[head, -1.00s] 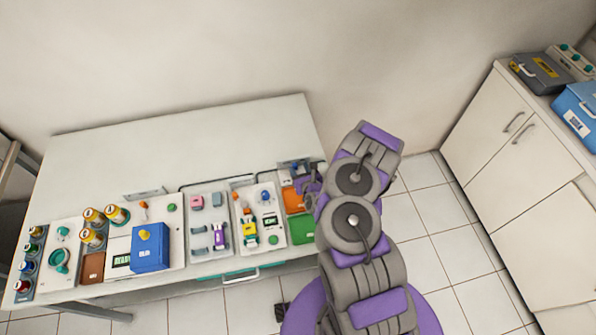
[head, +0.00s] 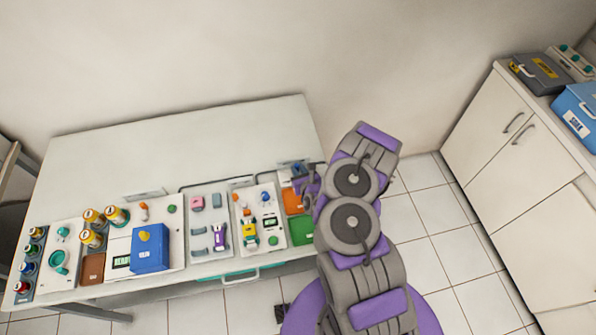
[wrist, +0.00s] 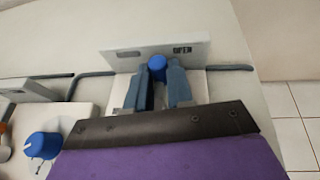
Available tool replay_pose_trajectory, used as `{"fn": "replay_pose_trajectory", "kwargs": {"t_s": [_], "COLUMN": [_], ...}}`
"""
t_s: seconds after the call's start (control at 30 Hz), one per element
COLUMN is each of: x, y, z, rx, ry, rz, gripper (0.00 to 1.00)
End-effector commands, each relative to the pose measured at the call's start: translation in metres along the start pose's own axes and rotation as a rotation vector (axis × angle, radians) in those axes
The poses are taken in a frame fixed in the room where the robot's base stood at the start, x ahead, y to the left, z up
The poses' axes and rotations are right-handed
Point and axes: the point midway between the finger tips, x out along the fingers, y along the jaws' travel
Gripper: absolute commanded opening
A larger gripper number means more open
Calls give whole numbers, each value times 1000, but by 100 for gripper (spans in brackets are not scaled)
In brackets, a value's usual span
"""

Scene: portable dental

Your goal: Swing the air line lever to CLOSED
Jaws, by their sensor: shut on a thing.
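The air line lever's blue knob (wrist: 157,62) stands between the two fingers of my gripper (wrist: 158,78) in the wrist view. The fingers are shut on it, one on each side. A grey-white plate (wrist: 205,49) behind the lever has the word OPEN to the right of the knob. A dark mark at its left end is too blurred to read. The knob is between the two marks, closer to OPEN. In the head view my gripper (head: 306,184) is at the right end of the table, and the lever is mostly hidden there.
A grey pipe (wrist: 72,82) runs along the table to both sides of the lever. Another blue knob (wrist: 43,146) is at lower left. Orange (head: 292,201) and green (head: 301,231) pads lie in front of my gripper. The back of the table (head: 190,140) is clear.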

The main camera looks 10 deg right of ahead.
Motion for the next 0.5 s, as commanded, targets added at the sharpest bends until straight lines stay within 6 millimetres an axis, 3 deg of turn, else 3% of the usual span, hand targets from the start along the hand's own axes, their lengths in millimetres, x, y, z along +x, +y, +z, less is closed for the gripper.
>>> {"fn": "replay_pose_trajectory", "kwargs": {"t_s": [0.5], "x": [2], "y": [1], "z": [-5], "rx": [-49], "ry": [13], "rz": [110], "gripper": [0]}}
